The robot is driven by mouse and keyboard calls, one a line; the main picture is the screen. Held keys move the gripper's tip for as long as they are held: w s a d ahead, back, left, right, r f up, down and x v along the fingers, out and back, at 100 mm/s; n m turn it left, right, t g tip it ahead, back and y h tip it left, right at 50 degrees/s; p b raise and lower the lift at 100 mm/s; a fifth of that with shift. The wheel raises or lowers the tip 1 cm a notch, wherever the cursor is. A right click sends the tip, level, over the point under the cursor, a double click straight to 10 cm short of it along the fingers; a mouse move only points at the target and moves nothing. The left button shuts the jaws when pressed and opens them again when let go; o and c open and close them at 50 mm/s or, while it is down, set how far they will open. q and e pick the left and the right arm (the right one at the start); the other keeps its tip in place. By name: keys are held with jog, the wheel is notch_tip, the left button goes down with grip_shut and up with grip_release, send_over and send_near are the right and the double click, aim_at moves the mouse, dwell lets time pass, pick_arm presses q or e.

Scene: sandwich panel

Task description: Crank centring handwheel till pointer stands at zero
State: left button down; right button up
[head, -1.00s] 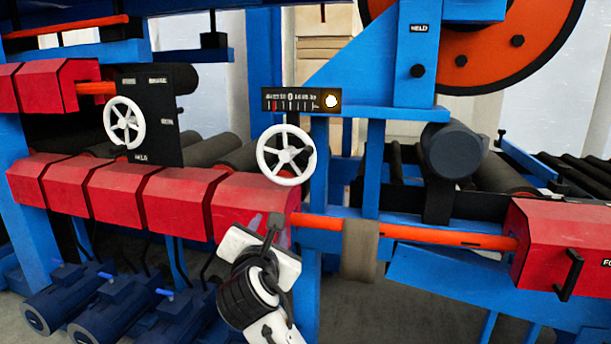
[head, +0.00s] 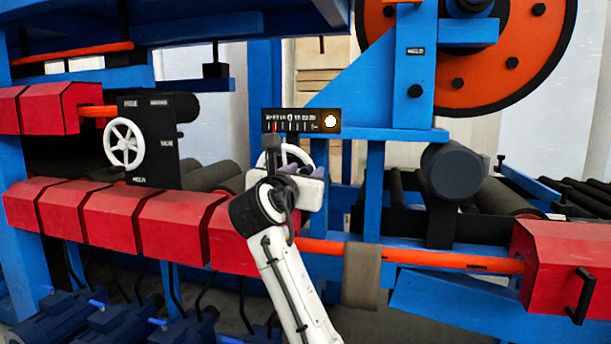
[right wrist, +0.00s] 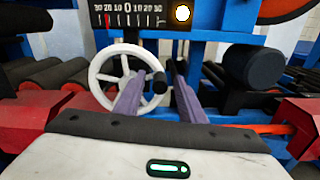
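The white spoked centring handwheel (head: 291,147) is below the black scale plate (head: 301,115), mostly hidden by my right gripper (head: 291,168). In the right wrist view the handwheel (right wrist: 95,75) shows a black crank knob (right wrist: 160,83) on its right side. The fingers of my right gripper (right wrist: 161,72) are apart, with the knob showing in the gap; I cannot tell whether they touch it. The scale plate (right wrist: 135,18) reads 30 to 0 to 30. Its red pointer (right wrist: 107,18) stands left of zero, near 20. My left gripper is not in view.
A second white handwheel (head: 123,142) is on a black panel at the left. Red guards (head: 110,220) run below the wheels. An orange shaft (head: 420,256) and a dark roller end (head: 454,170) are to the right. A lit lamp (head: 330,121) is on the scale plate.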

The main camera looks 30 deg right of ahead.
jog(key=shift+w+d, duration=0.3)
jog(key=shift+d, duration=0.05)
jog(key=shift+c, duration=0.4)
grip_shut()
